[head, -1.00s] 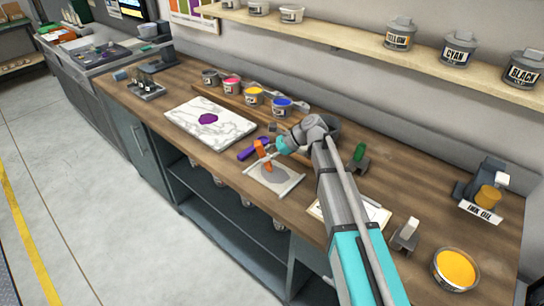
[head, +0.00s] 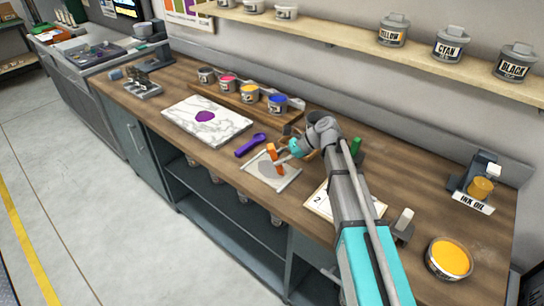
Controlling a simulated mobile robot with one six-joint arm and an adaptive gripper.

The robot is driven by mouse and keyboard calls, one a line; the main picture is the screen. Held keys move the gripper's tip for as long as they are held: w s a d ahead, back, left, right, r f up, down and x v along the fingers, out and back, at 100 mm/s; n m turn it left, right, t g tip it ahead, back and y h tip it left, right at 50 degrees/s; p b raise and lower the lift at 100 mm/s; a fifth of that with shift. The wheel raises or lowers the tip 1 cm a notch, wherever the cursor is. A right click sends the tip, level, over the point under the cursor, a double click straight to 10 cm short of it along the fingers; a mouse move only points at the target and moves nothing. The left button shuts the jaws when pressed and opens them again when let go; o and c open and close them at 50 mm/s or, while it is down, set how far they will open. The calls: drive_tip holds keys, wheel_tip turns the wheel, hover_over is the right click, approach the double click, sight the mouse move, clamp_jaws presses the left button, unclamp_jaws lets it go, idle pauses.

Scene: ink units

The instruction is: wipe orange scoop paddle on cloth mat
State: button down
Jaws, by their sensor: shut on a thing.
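The orange scoop paddle (head: 272,153) is held in my gripper (head: 280,153), which is shut on it. The paddle points down over the cloth mat (head: 286,182), a pale square with a grey patch, near the counter's front edge. The paddle's lower end is at the grey patch; I cannot tell if it touches. My gripper comes in from the right, above the far side of the mat.
A purple scoop (head: 251,145) lies just left of the mat. A marble slab (head: 180,121) with a purple ink blob is farther left. Several ink pots stand in a wooden rack (head: 237,104) behind. A numbered card (head: 322,205) and an open yellow tin (head: 449,258) are to the right.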

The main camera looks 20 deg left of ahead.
drive_tip(key=shift+y, duration=0.3)
wheel_tip(320, 180, up, 4)
drive_tip(key=p, duration=0.3)
drive_tip(key=shift+r, duration=0.1)
wheel_tip(320, 180, up, 4)
drive_tip(key=p, duration=0.3)
drive_tip(key=shift+p, duration=0.3)
